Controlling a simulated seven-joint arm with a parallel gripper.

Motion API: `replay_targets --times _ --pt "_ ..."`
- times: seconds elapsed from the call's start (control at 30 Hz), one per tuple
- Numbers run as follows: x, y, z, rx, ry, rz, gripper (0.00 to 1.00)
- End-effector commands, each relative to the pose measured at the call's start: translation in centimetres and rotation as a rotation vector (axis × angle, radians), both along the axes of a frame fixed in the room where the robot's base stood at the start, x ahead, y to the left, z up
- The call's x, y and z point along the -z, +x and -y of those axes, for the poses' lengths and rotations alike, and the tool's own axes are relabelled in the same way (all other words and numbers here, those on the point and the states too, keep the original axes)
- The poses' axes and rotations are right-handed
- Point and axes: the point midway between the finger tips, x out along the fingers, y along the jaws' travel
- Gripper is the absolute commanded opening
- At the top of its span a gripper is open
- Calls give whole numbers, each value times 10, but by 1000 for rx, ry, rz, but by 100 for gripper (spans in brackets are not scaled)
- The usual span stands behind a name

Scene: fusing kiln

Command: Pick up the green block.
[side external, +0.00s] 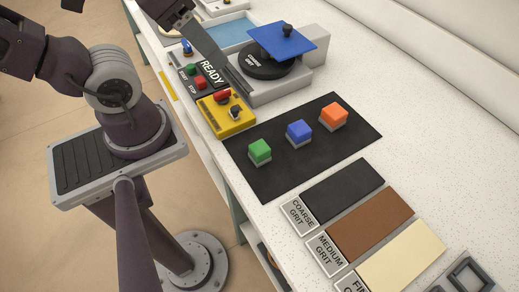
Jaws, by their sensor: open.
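The green block (260,151) is a small cube with pale lower sides, sitting on the black mat (277,185) near its left edge. A blue block (299,132) and an orange block (333,115) stand in a row with it on the same mat, to its right and farther back. My gripper (242,87) shows as a dark grey shape slanting down from the top, beside the READY panel. It is open and apart from the green block, up and to the left of it. Nothing shows between its fingers, though their gap is hard to make out.
A yellow switch box (238,124) stands close behind the green block. A black grit disc (250,65) under a blue plate (283,42) is at the back. Black, brown (371,225) and cream grit pads lie in front. The speckled counter (420,133) is clear at right.

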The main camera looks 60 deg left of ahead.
Motion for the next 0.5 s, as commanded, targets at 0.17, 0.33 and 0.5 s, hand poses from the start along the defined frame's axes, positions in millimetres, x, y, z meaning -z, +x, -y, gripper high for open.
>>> replay_targets --times 0.17,0.33,0.5 --pt "0 0 0 0 0 0 57" --pt "8 6 -1 47 74 -46 57" --pt "60 38 2 475 403 -313 57"
